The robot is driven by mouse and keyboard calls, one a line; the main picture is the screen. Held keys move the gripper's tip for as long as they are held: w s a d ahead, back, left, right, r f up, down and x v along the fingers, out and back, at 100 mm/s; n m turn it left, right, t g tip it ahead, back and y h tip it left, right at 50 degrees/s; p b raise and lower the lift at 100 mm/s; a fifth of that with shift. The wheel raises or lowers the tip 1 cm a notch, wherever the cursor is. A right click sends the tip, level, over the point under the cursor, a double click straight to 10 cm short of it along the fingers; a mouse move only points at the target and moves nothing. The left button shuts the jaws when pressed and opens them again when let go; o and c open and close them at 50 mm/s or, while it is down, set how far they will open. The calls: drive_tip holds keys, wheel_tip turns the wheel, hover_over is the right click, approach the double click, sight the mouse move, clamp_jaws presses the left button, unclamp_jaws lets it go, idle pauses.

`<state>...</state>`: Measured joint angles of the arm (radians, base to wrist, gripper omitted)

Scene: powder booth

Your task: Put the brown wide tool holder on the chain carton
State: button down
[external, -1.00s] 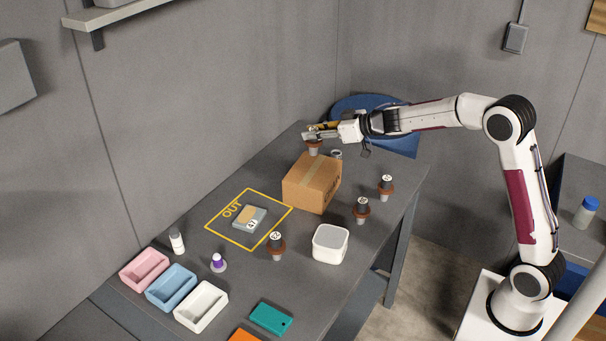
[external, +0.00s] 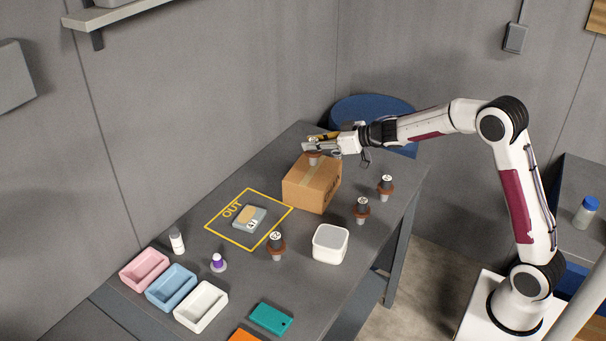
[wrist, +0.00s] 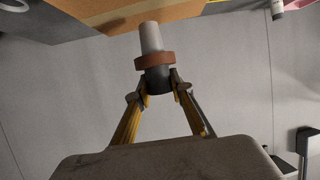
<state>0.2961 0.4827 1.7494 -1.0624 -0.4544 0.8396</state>
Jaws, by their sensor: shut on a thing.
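My gripper (external: 314,146) is shut on the dark upper end of a tool holder (external: 313,159) with a brown ring. In the wrist view, my gripper (wrist: 158,82) grips this holder (wrist: 154,62), its pale tapered end pointing away from the fingers. The chain carton (external: 311,187) is a brown taped box on the table. In the external view the holder appears upright at the far upper edge of the carton; I cannot tell whether it touches. The carton also shows in the wrist view (wrist: 120,14), beyond the holder's tip.
Other brown-ringed holders stand on the table, at right (external: 386,188), below it (external: 361,211) and in front (external: 276,247). A white tub (external: 330,244) is in front of the carton. A yellow OUT outline (external: 222,237) surrounds a grey item (external: 250,219) to the left.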

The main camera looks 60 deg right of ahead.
drive_tip(key=shift+f, duration=1.1)
drive_tip(key=shift+f, duration=0.1)
drive_tip(key=c, duration=1.8)
unclamp_jaws()
drive_tip(key=shift+f, duration=0.1)
drive_tip(key=shift+r, duration=0.2)
drive_tip(key=shift+v, duration=6)
drive_tip(key=shift+f, duration=0.1)
